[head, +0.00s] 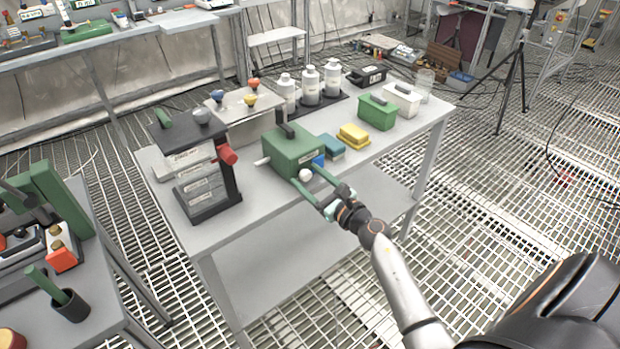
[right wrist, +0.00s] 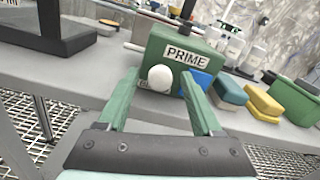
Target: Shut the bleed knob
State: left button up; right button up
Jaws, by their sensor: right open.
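A green box (head: 293,151) with a black upright handle stands on the grey bench. In the right wrist view the box (right wrist: 205,45) carries a PRIME label (right wrist: 186,56). A white rounded knob (right wrist: 160,78) sits low on its front face, with a partly hidden label behind it starting "BL". The knob also shows in the head view (head: 305,174). My right gripper (head: 308,176) is open, its green fingers on either side of the knob and apart from it in the right wrist view (right wrist: 160,74). My left gripper is out of view.
A black rack (head: 215,206) with a red knob (head: 227,154) stands left. The bench's front edge is largely clear.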

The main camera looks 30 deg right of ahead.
grip_shut()
dwell(0.5)
